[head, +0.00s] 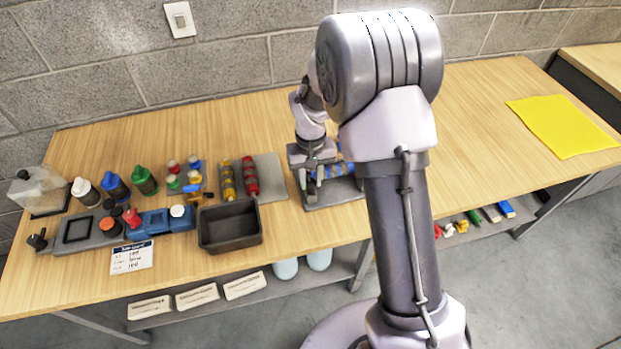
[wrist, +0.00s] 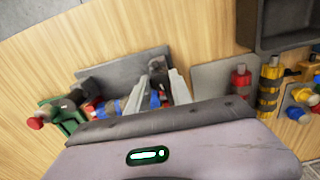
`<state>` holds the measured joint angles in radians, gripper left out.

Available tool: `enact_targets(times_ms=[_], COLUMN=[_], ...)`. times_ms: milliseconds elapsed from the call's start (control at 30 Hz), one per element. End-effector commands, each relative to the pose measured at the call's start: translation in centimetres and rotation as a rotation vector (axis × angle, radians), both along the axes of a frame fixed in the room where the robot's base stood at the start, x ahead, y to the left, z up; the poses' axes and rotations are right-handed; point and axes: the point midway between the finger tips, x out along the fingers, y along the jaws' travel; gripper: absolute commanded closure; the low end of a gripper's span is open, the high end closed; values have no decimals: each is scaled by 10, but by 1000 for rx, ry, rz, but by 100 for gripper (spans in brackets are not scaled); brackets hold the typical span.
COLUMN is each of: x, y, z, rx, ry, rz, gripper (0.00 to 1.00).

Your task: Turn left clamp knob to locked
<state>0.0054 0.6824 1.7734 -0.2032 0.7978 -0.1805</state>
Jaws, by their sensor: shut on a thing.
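A grey clamping fixture (head: 330,193) stands on the bench, largely hidden behind my arm. It holds a part with blue bands (head: 335,171), and its grey plate also shows in the wrist view (wrist: 125,70). My gripper (wrist: 160,85) is down at the fixture's left end as the head view sees it. Its two fingers are closed on a dark grey knob (wrist: 155,69), which appears to be the left clamp knob. The knob's turn angle and any lock marking cannot be made out. Another dark knob (wrist: 75,92) shows at the fixture's other end.
A dark empty bin (head: 230,228), bottles and small coloured pieces stand further left. A yellow cloth (head: 562,126) lies far right, with bare bench before it.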

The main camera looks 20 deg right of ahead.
Motion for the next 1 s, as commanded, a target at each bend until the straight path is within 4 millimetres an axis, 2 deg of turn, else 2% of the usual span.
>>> enact_targets(times_ms=[333,867,900,1000], x=[0,0,0,0], y=[0,0,0,0], z=[0,0,0,0], rx=[0,0,0,0], ry=[-1,-1,-1,-1], rz=[-118,-137,-137,-137], gripper=[100,100,67,51])
